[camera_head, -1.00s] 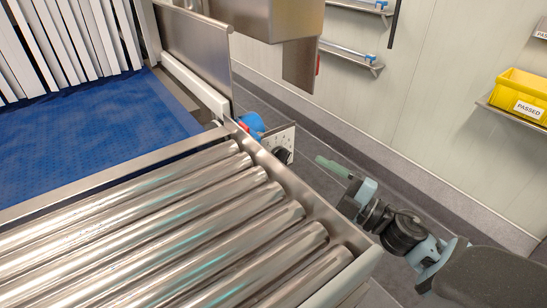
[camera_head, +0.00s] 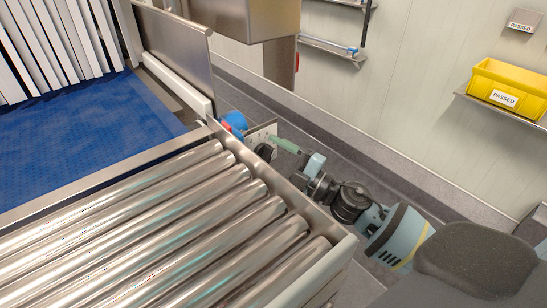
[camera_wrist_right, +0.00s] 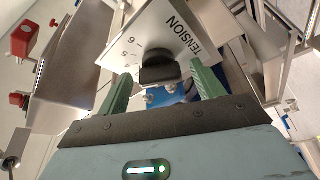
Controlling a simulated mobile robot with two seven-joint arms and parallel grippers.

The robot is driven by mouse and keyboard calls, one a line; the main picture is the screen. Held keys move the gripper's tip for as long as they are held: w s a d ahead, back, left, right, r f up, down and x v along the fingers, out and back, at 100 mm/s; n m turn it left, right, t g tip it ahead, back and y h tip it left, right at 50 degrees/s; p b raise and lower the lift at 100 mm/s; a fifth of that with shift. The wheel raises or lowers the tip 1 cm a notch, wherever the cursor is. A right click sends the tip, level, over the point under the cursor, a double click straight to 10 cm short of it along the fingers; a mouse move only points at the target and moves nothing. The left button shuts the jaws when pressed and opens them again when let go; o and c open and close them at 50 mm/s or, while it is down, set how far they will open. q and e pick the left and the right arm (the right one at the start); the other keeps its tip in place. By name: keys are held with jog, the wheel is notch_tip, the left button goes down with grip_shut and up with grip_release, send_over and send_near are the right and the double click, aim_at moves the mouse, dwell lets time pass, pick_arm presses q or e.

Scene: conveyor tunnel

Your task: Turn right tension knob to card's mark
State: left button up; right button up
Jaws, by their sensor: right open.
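The right tension knob is a black knob (camera_wrist_right: 160,73) on a pale plate (camera_wrist_right: 160,32) marked "TENSION", with the numbers 5 and 6 readable in the right wrist view. In the head view the black knob (camera_head: 264,152) is small, at the outer side of the roller frame. My right gripper (camera_wrist_right: 160,88) is open, with its green fingers to either side of the knob and just short of it; I cannot tell whether they touch it. In the head view my right gripper (camera_head: 284,146) is beside the plate. I see no card with a mark. My left gripper is not in view.
Steel rollers (camera_head: 180,220) and a blue belt (camera_head: 100,130) lie to the left of my right arm. A blue part (camera_head: 235,121) sits behind the plate. A yellow bin (camera_head: 508,88) labelled "PASSED" stands on a wall shelf at right. Floor shows between conveyor and wall.

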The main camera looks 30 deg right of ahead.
jog(key=c, duration=1)
jog(key=shift+r+n+g+p, duration=0.3)
jog(key=shift+n+p, duration=0.5)
jog(key=shift+p, duration=0.2)
jog(key=shift+r+n+g+p, duration=0.1)
jog(key=shift+n+g+p, duration=0.2)
jog(key=shift+n+p, duration=0.45)
jog(key=shift+n+g+p, duration=0.3)
jog(key=shift+n+p, duration=0.85)
jog(key=shift+p, duration=0.35)
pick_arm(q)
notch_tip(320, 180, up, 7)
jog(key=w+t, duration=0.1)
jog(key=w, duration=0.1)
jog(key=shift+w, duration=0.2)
pick_arm(e)
jog(key=shift+n+g, duration=0.3)
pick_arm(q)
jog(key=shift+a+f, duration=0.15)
pick_arm(e)
jog(key=shift+f, duration=0.25)
